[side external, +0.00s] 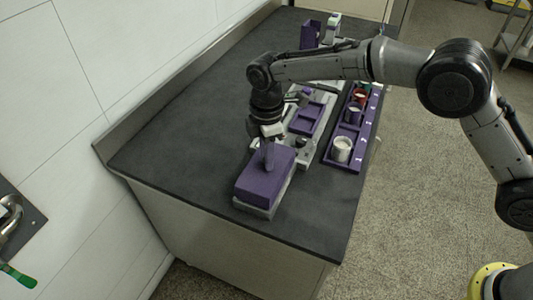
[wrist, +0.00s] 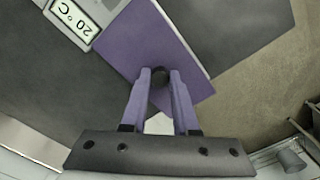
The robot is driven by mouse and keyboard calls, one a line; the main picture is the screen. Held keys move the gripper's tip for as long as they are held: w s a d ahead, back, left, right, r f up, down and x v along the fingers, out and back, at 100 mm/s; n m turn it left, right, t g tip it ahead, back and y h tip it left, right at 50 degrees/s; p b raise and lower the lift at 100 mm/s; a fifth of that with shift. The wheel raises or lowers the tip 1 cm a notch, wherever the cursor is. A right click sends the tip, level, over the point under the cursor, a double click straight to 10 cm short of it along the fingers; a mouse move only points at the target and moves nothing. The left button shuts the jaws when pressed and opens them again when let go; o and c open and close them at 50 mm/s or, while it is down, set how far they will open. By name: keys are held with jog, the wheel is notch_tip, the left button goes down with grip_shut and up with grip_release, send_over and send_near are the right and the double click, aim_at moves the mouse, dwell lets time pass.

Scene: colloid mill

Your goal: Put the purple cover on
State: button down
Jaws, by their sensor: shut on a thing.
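The purple cover (side external: 265,182) is a box-like block at the front end of the bench, over a grey base (side external: 258,209). It looks seated on or just above that base; I cannot tell if there is a gap. My gripper (side external: 269,165) points down at the cover's top. In the wrist view the cover (wrist: 150,40) fills the upper middle, and my gripper's purple fingers (wrist: 160,78) are shut on a small dark round knob (wrist: 160,77) on it. The fingers hide part of the knob.
A purple rack (side external: 346,160) with several cups stands to the right. A purple tray (side external: 307,118) and machine parts lie behind the cover. A display (wrist: 74,18) reading 20 °C is beside the cover. The bench's left side (side external: 185,130) is clear.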

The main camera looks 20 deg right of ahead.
dwell(0.8)
jog(key=c, duration=0.6)
grip_release()
jog(key=shift+o, duration=0.4)
jog(key=o, duration=0.4)
jog(key=shift+r, duration=3.45)
grip_shut()
